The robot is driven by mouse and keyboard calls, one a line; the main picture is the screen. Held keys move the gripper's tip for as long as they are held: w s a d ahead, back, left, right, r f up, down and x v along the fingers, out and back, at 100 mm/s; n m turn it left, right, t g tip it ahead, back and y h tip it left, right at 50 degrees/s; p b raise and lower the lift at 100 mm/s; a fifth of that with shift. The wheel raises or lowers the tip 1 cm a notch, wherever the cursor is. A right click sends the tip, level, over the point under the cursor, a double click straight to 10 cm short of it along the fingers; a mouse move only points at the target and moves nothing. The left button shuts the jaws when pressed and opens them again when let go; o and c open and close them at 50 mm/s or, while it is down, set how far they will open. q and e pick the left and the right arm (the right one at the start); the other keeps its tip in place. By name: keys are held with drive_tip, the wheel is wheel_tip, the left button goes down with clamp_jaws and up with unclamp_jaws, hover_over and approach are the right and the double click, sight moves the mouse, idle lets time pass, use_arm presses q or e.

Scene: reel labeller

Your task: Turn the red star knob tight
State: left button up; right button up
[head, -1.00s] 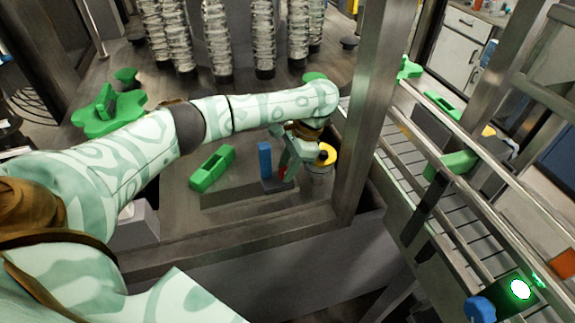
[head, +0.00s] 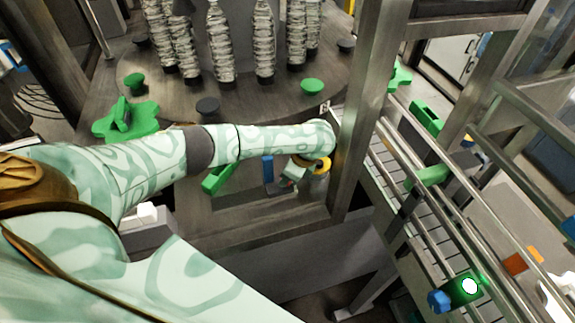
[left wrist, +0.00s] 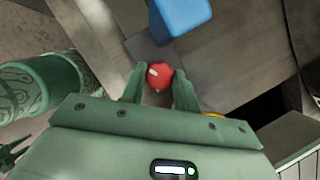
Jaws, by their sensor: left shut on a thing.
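The red star knob (left wrist: 159,76) shows in the left wrist view between the two green fingers of my left gripper (left wrist: 158,88). The gripper is shut on it, with a finger at either side. The knob's lower part is hidden. In the head view my left gripper (head: 288,181) is at the machine's deck, mostly covered by my forearm. Only a small bit of red shows there. A blue block (head: 267,168) stands just left of the gripper, and it also shows beyond the knob in the left wrist view (left wrist: 180,14). My right gripper is not in view.
A steel post (head: 365,110) rises close to the right of my wrist. A conveyor with rails (head: 415,215) runs beyond it. A green-handled part (head: 217,180) lies left of the blue block.

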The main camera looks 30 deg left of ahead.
use_arm(q)
drive_tip(key=m+t+p, duration=0.1)
drive_tip(key=m+p, duration=0.1)
drive_tip(key=m, duration=0.1)
drive_tip(key=shift+s+r+p, duration=0.1)
drive_tip(key=shift+r+p, duration=0.05)
drive_tip(key=shift+p, duration=0.15)
drive_tip(key=shift+m+t+p, duration=0.6)
drive_tip(key=shift+m+p, duration=0.05)
drive_tip(key=shift+m, duration=0.55)
drive_tip(key=o, duration=1)
drive_tip(key=shift+c, duration=0.2)
drive_tip(key=p+v, duration=0.4)
drive_tip(key=v, duration=1.2)
drive_tip(key=shift+a+p, duration=0.15)
drive_tip(key=shift+p, duration=0.25)
drive_tip(key=shift+s, duration=0.1)
